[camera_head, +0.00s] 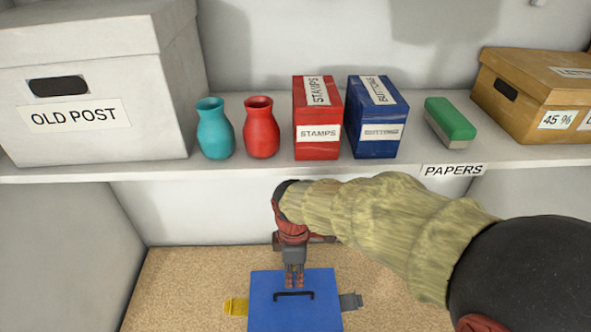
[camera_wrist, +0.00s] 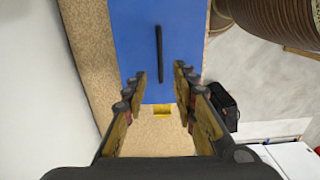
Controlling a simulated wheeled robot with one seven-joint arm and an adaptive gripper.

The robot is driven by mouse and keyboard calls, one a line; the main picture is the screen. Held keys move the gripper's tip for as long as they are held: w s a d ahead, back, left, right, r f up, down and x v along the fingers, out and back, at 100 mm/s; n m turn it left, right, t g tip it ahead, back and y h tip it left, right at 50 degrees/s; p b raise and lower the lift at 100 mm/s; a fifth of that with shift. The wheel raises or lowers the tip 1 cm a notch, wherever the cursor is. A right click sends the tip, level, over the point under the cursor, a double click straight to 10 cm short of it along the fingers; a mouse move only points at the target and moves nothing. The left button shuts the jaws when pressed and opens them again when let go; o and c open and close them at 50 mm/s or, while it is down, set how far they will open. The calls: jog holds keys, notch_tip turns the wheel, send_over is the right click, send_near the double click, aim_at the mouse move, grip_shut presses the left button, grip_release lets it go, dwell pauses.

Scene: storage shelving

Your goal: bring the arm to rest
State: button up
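My gripper (camera_head: 294,281) hangs at the end of my arm below the shelf, fingers pointing down over a blue lidded box. In the wrist view its two fingers (camera_wrist: 160,84) stand apart with nothing between them, so it is open. The blue box (camera_head: 262,316) has a black handle (camera_head: 294,295) on top and sits on a speckled tan surface. In the wrist view the handle (camera_wrist: 159,55) lies beyond the fingertips, over the blue top (camera_wrist: 135,45). I cannot tell the exact gap between fingertips and handle.
The shelf above holds a white OLD POST box (camera_head: 90,145), a teal vase (camera_head: 215,130), a red vase (camera_head: 261,128), a red STAMPS box (camera_head: 318,110), a blue BUTTONS box (camera_head: 375,118), a green-topped block (camera_head: 450,120) and a cardboard box (camera_head: 535,75). Its front edge (camera_head: 240,173) is close to my arm.

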jog(key=s+d+r+m+t+b, duration=0.1)
jog(key=s+d+m+t+b, duration=0.2)
jog(key=s+d+m+b, duration=0.3)
jog(key=s+d+r+m+t+b, duration=0.1)
jog(key=s+d+m+t+b, duration=0.1)
jog(key=s+d+m+b, duration=0.4)
jog(key=d+m+b, duration=0.3)
jog(key=d+m, duration=0.3)
jog(key=d, duration=0.2)
jog(key=shift+m+t+b, duration=0.3)
jog(key=shift+t+b, duration=0.1)
